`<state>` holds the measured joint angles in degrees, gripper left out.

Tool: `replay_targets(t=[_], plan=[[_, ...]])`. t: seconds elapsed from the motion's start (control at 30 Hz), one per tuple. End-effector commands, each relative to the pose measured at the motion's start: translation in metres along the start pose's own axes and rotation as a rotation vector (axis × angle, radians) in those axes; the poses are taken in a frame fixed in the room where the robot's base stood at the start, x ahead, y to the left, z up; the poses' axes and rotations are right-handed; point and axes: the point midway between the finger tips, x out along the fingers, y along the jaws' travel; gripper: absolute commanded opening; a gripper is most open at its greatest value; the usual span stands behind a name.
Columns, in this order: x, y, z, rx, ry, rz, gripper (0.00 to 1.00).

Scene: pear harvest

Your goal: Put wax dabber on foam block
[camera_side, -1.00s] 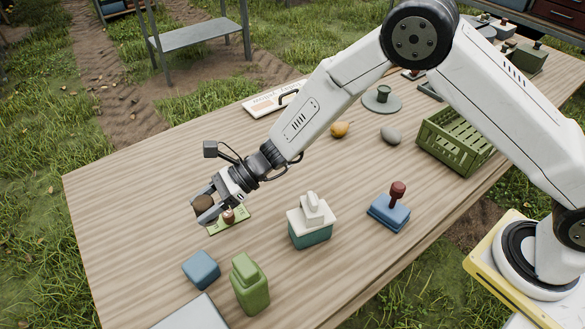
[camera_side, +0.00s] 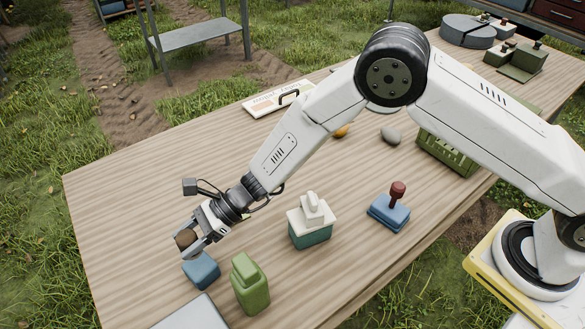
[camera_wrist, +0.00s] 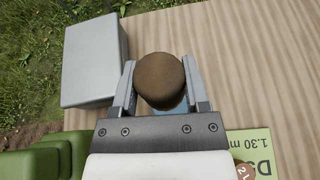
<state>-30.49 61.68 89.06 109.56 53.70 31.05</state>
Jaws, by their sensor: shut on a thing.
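My gripper (camera_side: 190,247) is shut on the wax dabber (camera_side: 185,237), which shows a brown rounded end between the fingers. In the wrist view the dabber (camera_wrist: 160,78) sits between both fingers and hides its own lower part. A blue block with rounded edges (camera_side: 203,273), which looks like the foam block, lies on the table just below the gripper in the side view. In the wrist view only bits of blue show behind the dabber and fingers. I cannot tell whether the dabber touches the block.
A green canister (camera_side: 250,285) and a grey slab (camera_side: 195,313) stand close by, toward the front edge. A white-topped teal box (camera_side: 311,225) and a blue stamp-like thing (camera_side: 390,210) are to the right. A green label card (camera_wrist: 262,147) lies near. The table's left side is clear.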

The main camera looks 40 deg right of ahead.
Motion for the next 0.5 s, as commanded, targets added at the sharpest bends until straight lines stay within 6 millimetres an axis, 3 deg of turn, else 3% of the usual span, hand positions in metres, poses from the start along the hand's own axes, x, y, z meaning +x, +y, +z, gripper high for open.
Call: replay_targets(t=[0.13, 0.5], plan=[[0.005, 0.000, -0.013, -0.001, -0.001, 0.000, 0.01], [0.009, -0.001, -0.021, 0.000, -0.001, 0.000, 0.01]])
